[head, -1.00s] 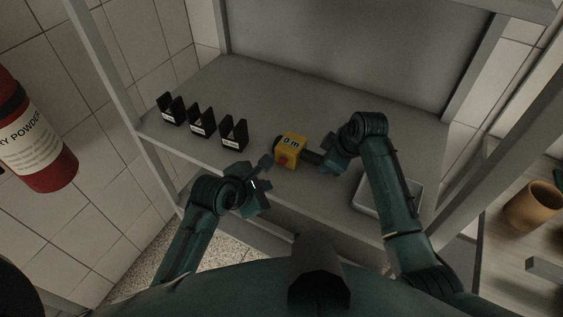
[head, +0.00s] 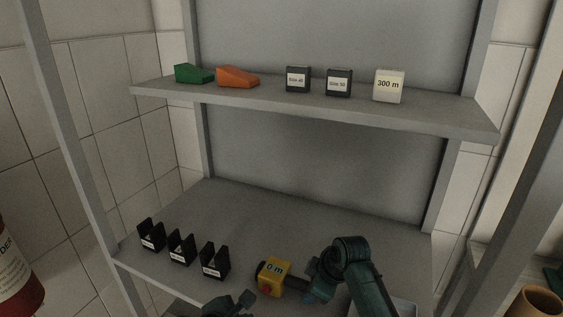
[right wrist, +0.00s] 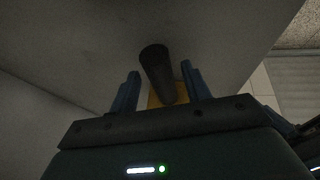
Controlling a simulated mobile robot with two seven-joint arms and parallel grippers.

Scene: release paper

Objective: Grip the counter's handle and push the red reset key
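The yellow counter (head: 273,275) stands on the lower shelf and its label reads 0 m. Its red reset key (head: 266,290) is on the front face. Its dark handle (head: 296,283) sticks out to the right. My right gripper (head: 312,288) is at the handle. In the right wrist view, the black handle (right wrist: 158,72) lies between the two blue fingers of my right gripper (right wrist: 160,90), with gaps on both sides. My left gripper (head: 232,300) is at the bottom edge, in front and left of the counter, partly cut off, its fingers seemingly apart.
Several black holders (head: 180,249) stand left of the counter. The upper shelf (head: 300,107) carries a green wedge (head: 193,74), an orange wedge (head: 237,77), two dark boxes and a white box (head: 389,86) reading 300 m. A tray (head: 398,306) is at lower right.

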